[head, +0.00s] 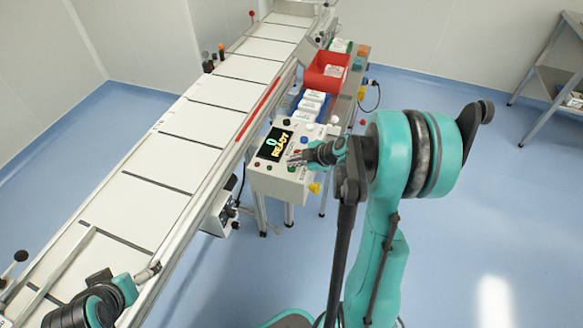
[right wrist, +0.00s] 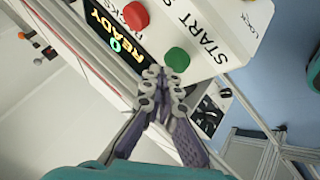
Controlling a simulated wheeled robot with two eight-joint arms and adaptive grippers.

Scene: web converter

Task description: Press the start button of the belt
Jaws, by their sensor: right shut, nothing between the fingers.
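The control box (head: 270,178) stands beside the belt, with a dark display reading "READY" (head: 275,144). In the right wrist view, the green start button (right wrist: 178,61) sits on the white panel next to the printed word "START". My right gripper (head: 294,158) is over the front of the panel, shut and empty. In the right wrist view its closed fingertips (right wrist: 163,78) are just beside the green button; I cannot tell whether they touch it. My left gripper (head: 148,272) is at the lower left over the near end of the belt; its jaw state is unclear.
A red button (right wrist: 136,15) is near the green one. The long white belt (head: 180,165) runs along the left. A red bin (head: 327,71) and blue trays of white packs (head: 311,104) stand behind the control box. Blue floor on the right is clear up to a metal shelf (head: 555,85).

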